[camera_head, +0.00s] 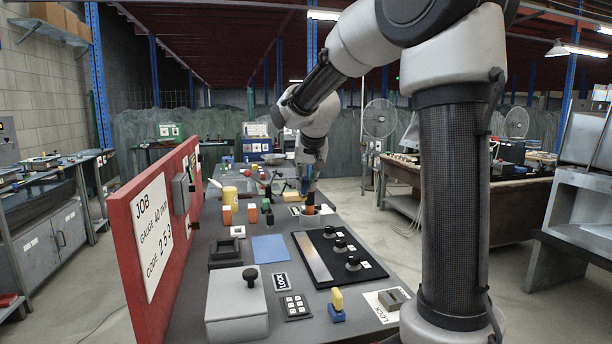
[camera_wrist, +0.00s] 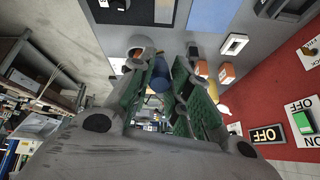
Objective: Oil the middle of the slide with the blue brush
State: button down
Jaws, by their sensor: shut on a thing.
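My gripper (camera_head: 307,190) is over the far part of the bench, pointing down. In the wrist view its green-padded fingers (camera_wrist: 166,82) are closed around a blue handle (camera_wrist: 159,74), which looks like the blue brush; a little blue (camera_head: 304,185) also shows between the fingers in the head view. The brush's tip is hidden. A long silver strip (camera_head: 312,257), likely the slide, lies on a black board (camera_head: 330,277) nearer the camera, clear of my gripper. The strip also shows at the top of the wrist view (camera_wrist: 164,11).
A grey round holder (camera_head: 318,218) stands just below my gripper. Black knobs (camera_head: 353,262) stand beside the strip. A blue mat (camera_head: 270,248), a grey box (camera_head: 237,305) and small orange blocks (camera_head: 252,213) lie to the left. A red panel (camera_head: 128,225) walls the left edge.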

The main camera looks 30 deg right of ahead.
jog(key=shift+a, duration=0.1)
jog(key=shift+f, duration=2.5)
jog(key=shift+w, duration=0.15)
